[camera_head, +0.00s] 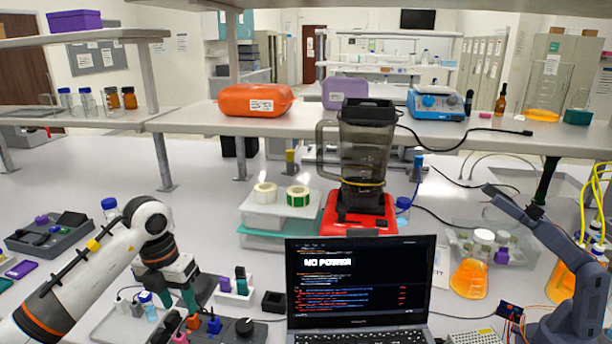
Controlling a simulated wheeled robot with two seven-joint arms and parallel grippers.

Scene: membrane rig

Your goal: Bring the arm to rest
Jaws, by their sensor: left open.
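My left arm (90,270), white with dark joints and an orange ring, reaches in from the lower left over the bench. Its gripper (178,301) points down with its teal fingers apart and nothing visible between them. It is above or beside a dark panel with coloured plugs and a black knob (244,327). A small blue-capped vial (147,304) stands just left of the fingers. I cannot tell whether the fingertips touch anything. My right gripper is not in view.
A laptop (358,280) showing "NO POWER" stands right of the gripper. Behind it is a blender on a red base (358,216). A dark blue jointed arm (570,275) and orange-liquid flasks (470,278) are at the right. A grey shelf (330,125) crosses the back.

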